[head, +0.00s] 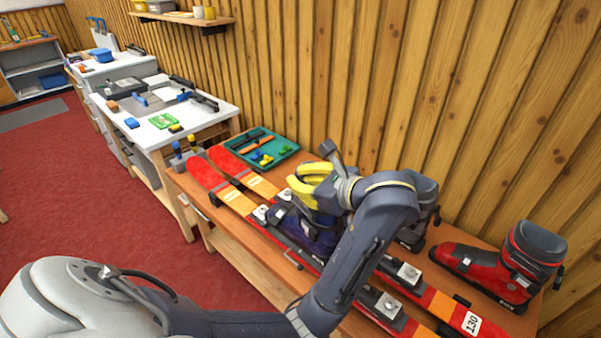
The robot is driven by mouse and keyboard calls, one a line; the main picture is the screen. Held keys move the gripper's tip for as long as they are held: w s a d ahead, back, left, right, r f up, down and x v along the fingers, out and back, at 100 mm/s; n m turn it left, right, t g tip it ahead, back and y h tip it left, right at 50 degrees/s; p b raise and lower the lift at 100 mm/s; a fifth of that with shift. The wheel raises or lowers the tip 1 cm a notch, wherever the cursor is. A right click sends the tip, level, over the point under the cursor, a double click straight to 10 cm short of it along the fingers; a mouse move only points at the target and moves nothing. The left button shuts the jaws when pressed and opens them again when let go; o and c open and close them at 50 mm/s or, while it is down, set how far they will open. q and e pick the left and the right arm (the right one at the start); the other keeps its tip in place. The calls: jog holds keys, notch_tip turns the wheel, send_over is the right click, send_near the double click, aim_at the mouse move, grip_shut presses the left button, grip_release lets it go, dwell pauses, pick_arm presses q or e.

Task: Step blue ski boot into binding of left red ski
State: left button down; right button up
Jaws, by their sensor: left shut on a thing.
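The blue ski boot (312,238), dark blue-purple with yellow at its top, is over the nearer red ski (235,199), the left one. It sits between that ski's front binding piece (260,214) and rear binding piece (388,306), its toe end toward the front piece. I cannot tell whether the sole touches the ski or is seated. My left gripper (328,178) is shut on the upper part of the boot, and my arm hides its back and heel. My right gripper is not in view.
A second red ski (268,187) lies parallel, nearer the wall. A red boot (508,263) stands on the bench's right end. A green tray (255,149) of small tools is at the back left. A wooden plank wall (380,80) closes off the bench's rear.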

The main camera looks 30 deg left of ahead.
aim_at(302, 206)
pick_arm(q)
jog(key=shift+f, duration=1.45)
jog(key=shift+w+d+r, duration=0.1)
jog(key=shift+w, duration=0.55)
dwell(0.6)
jog(key=shift+f, duration=1.5)
dwell(0.4)
jog(key=c, duration=1.7)
grip_release()
jog(key=shift+r, duration=0.1)
jog(key=o, duration=0.9)
